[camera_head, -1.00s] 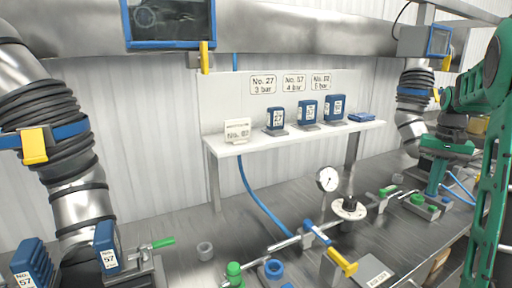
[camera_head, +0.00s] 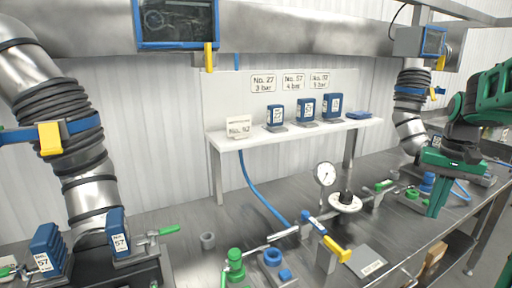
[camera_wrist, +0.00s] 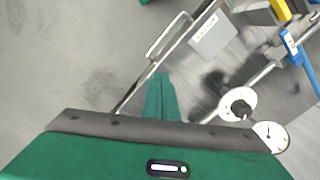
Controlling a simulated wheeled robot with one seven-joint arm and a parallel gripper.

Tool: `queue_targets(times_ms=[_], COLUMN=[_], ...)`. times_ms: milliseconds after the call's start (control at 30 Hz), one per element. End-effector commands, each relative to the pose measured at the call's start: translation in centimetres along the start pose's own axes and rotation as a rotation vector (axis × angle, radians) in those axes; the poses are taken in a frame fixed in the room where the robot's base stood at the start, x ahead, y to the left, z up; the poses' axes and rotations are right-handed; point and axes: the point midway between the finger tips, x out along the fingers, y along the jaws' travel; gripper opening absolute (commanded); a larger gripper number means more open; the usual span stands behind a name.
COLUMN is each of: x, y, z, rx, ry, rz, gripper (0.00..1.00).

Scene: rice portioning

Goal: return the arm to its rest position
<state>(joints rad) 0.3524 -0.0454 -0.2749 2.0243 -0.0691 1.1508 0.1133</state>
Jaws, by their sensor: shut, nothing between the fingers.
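My green arm reaches in from the right edge of the head view. My gripper (camera_head: 436,210) hangs fingers down at the right, over or in front of the bench's right part. Its two fingers lie together with nothing between them. The wrist view also shows the closed green fingers (camera_wrist: 160,98) pointing away from the palm, empty, above grey floor and the bench edge.
The steel bench (camera_head: 205,262) holds a gauge (camera_head: 325,173), a round white flange (camera_head: 344,203), a blue-and-yellow handle (camera_head: 330,242) and green fittings (camera_head: 235,264). A white shelf (camera_head: 300,140) carries blue blocks. A ribbed duct (camera_head: 78,150) stands left.

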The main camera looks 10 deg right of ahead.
Motion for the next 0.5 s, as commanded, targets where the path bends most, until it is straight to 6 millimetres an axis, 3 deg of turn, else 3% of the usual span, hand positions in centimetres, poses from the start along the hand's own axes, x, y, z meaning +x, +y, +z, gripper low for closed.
queue_targets(times_ms=[100,300,500], x=[0.8,3.4,6.0], y=[-0.2,0.5,1.7], z=[5.4,13.7,19.6], rx=[-0.026,-0.07,-0.109], ry=[-0.001,-0.005,-0.008], rz=[-0.005,0.003,0.019], gripper=[0.0,0.0,0.0])
